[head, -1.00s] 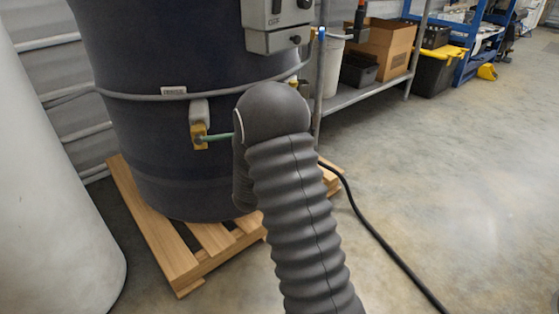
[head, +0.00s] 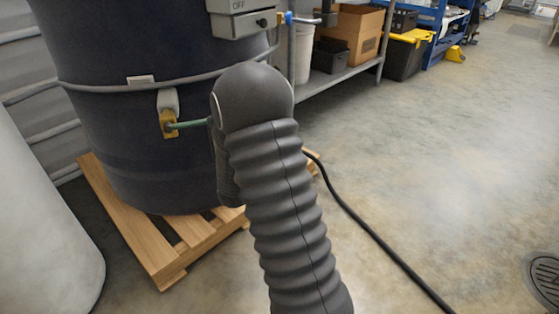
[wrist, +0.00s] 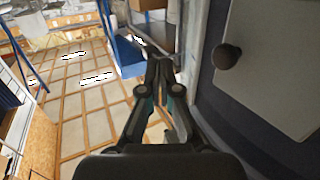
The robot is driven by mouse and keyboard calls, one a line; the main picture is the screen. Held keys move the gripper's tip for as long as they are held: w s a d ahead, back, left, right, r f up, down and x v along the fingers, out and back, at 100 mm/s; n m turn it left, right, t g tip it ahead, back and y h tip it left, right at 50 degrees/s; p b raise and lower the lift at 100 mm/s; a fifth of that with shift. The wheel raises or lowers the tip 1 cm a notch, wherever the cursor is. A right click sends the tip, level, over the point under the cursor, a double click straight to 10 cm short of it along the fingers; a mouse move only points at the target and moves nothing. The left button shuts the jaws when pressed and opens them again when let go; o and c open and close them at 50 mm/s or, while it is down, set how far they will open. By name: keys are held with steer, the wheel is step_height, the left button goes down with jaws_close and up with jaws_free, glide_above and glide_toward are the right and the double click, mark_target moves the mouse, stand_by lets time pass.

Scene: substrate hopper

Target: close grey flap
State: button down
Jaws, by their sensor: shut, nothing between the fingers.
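In the wrist view a flat light-grey panel (wrist: 275,80) with a dark round knob lies at the right, against a dark surface. It may be the grey flap; I cannot tell whether it stands open or closed. My gripper (wrist: 164,64) is shut and empty, to the left of the panel and apart from it in the picture. In the head view my sleeved arm reaches toward the dark drum-like hopper (head: 100,130) and hides my gripper. No grey flap can be made out there.
The hopper stands on a wooden pallet (head: 135,240). A grey switch box (head: 240,22) and a yellow fitting (head: 169,124) are on its side. A black hose (head: 365,225) crosses the floor. A shelf (head: 345,72) stands behind, a floor drain (head: 545,280) at right. The floor right is mostly clear.

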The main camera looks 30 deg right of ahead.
steer(key=s+d, duration=0.2)
steer(key=s, duration=0.6)
steer(key=shift+s+r, duration=0.2)
steer(key=shift+s, duration=0.2)
steer(key=a+f+n+g+y, duration=0.25)
steer(key=a+f+y, duration=0.4)
steer(key=f, duration=0.45)
steer(key=s+a+r+n+g+y+p, duration=0.25)
steer(key=s+a+y, duration=0.25)
steer(key=a, duration=0.3)
steer(key=s+a+r+n+p, duration=0.1)
steer(key=s+a+r+p, duration=0.1)
steer(key=s+r, duration=0.5)
steer(key=s+a+r+n+y+p, duration=0.1)
steer(key=s+a+r+n+p, duration=0.1)
steer(key=s+r, duration=0.5)
steer(key=s+a+r+n+g+p, duration=0.1)
steer(key=s+a+r+p, duration=0.2)
steer(key=s+r, duration=0.4)
step_height(320, 180, up, 10)
steer(key=shift+a+f+n+p, duration=0.25)
steer(key=shift+a+n+p, duration=0.05)
steer(key=shift+a+p, duration=0.15)
